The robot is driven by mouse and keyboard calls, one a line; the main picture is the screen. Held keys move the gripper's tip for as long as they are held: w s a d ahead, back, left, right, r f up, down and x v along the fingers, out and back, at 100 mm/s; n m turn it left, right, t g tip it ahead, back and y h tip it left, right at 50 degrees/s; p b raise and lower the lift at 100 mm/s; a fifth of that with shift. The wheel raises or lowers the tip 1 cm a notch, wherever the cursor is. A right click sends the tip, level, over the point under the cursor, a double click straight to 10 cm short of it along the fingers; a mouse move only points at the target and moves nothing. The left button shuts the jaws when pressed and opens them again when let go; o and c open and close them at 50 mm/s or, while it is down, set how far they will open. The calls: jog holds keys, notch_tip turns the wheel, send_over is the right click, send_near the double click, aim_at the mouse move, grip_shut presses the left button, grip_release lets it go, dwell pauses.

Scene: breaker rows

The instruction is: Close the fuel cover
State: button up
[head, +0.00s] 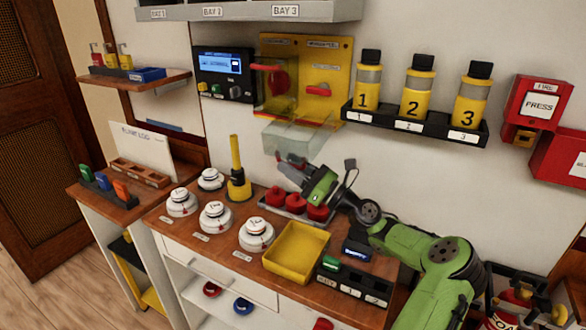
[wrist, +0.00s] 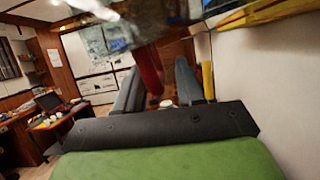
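A yellow panel (head: 345,55) on the wall carries a red handle at its left and a red switch (head: 318,90) at its right. A clear cover (head: 298,137) juts out from the panel's lower edge, swung down and open. Another clear pane appears over the left handle. My gripper (head: 291,160) is just below the clear cover; I cannot tell if they touch. In the wrist view my two grey fingers (wrist: 158,88) stand apart. A red thing (wrist: 150,70) shows between them, and a blurred clear sheet (wrist: 135,25) crosses the top.
A control box (head: 222,72) with a screen is left of the panel. A shelf of yellow bottles (head: 415,90) is to the right. Below my gripper, the bench holds red knobs (head: 297,203), a yellow tray (head: 297,250), a yellow post (head: 236,170) and white round detectors (head: 216,215).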

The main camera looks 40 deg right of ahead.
grip_shut()
jog(key=shift+r, duration=0.1)
dwell(0.3)
